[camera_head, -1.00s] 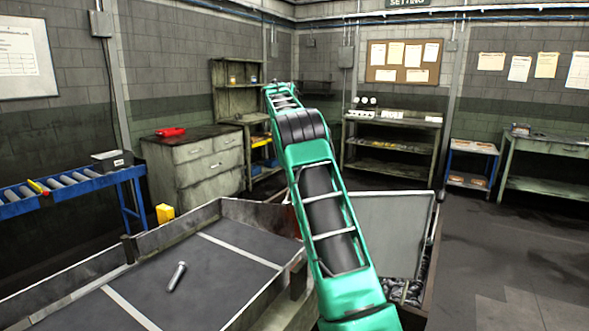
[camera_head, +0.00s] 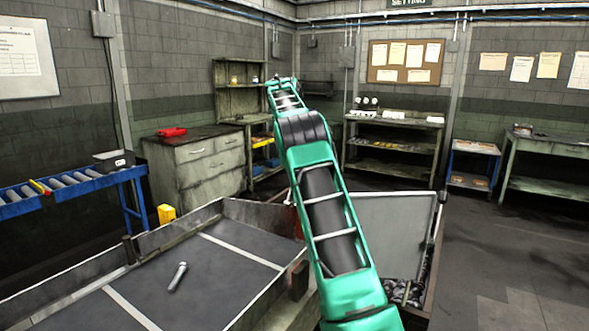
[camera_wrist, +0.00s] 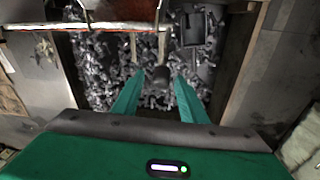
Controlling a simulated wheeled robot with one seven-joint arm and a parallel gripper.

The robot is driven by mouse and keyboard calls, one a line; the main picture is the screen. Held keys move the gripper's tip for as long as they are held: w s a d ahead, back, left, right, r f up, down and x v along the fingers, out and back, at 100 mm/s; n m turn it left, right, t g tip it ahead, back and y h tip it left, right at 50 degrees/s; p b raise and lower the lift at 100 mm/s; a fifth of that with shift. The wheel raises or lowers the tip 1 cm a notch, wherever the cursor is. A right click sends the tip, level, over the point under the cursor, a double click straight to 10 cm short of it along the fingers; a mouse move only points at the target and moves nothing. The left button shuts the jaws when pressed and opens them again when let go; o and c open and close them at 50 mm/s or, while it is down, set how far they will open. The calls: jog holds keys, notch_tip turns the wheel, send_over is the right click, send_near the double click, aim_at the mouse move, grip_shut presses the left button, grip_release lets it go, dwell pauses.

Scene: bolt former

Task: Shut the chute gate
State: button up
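In the wrist view my gripper (camera_wrist: 157,82) has its two teal fingers apart, pointing down over a bin of loose metal bolts (camera_wrist: 95,75). A dark rounded piece (camera_wrist: 162,74) shows between the fingertips; I cannot tell whether they touch it. At the top edge, a plate with an orange-red lip (camera_wrist: 115,26) crosses above the bolts, with two pale upright strips just below it. It may be the chute gate, but I cannot tell for sure. In the head view my gripper is hidden beyond my teal arm, and no gate can be clearly made out.
A dark-floored tray (camera_head: 235,285) with one bolt (camera_head: 178,277) lies left of my arm. A grey panel (camera_head: 398,235) stands to its right above more bolts (camera_head: 408,291). A blue roller conveyor (camera_head: 75,183) is at far left. Floor (camera_head: 510,245) is open at right.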

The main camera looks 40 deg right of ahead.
jog(key=shift+d+r, duration=0.1)
jog(key=shift+r, duration=0.7)
jog(key=a+r, duration=0.7)
jog(key=a, duration=0.5)
jog(key=shift+s+r, duration=0.25)
jog(key=shift+s, duration=0.15)
